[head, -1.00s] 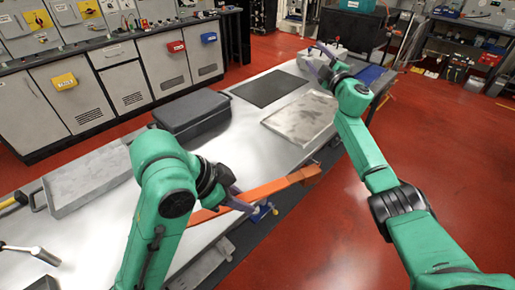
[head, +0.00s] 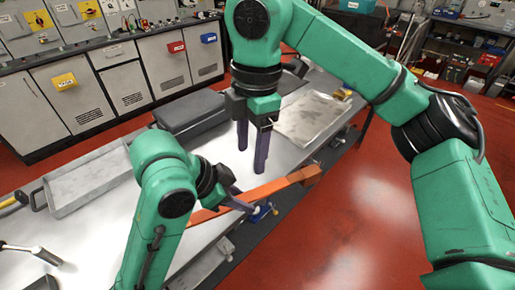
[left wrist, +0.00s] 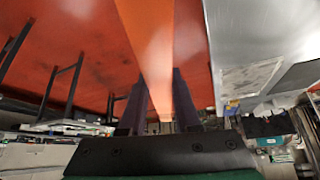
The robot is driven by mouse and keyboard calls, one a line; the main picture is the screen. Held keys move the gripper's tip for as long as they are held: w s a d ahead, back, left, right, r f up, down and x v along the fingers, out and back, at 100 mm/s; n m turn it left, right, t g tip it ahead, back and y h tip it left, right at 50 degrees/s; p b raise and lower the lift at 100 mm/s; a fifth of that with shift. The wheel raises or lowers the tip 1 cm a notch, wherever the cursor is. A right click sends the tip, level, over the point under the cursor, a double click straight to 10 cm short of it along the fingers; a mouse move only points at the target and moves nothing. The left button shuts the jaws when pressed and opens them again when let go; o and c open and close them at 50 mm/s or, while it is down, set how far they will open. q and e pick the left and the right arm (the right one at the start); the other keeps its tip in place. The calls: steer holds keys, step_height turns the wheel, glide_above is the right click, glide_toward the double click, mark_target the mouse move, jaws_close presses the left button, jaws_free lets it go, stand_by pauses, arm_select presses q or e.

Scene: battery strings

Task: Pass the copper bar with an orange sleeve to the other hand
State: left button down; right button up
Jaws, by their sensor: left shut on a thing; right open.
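The copper bar with an orange sleeve (head: 281,185) is held out over the table's front edge, slanting up to the right in the head view. My left gripper (head: 238,202) is shut on it left of its middle. In the left wrist view the bar (left wrist: 150,45) runs away between the fingers of this gripper (left wrist: 160,105). My right gripper (head: 252,162) is open and empty, fingers pointing down, just above and behind the bar in the picture. Whether its fingertips touch the bar I cannot tell. The bar's left end is partly hidden by my left arm.
The metal table (head: 110,225) carries a grey tray (head: 85,187), a dark case (head: 188,110) and a flat metal plate (head: 310,122). A hammer (head: 36,252) lies at the left. A small blue object (head: 262,211) is at the front edge. Red floor lies open to the right.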

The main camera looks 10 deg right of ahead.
mark_target(258, 188)
arm_select(q)
steer(key=shift+d, duration=0.1)
steer(key=shift+w, duration=0.1)
arm_select(e)
steer(key=shift+m+h, duration=0.3)
steer(key=shift+h, duration=0.1)
steer(key=f, duration=0.8)
steer(key=d+f, duration=0.1)
steer(key=f, duration=0.3)
steer(key=shift+s+d+f, duration=0.1)
steer(key=shift+s+f, duration=0.05)
steer(key=shift+s, duration=0.1)
steer(key=c, duration=1)
jaws_close()
steer(key=shift+w, duration=0.1)
arm_select(q)
steer(key=shift+s+d, duration=0.1)
steer(key=shift+s, duration=0.1)
arm_select(e)
steer(key=shift+w, duration=0.15)
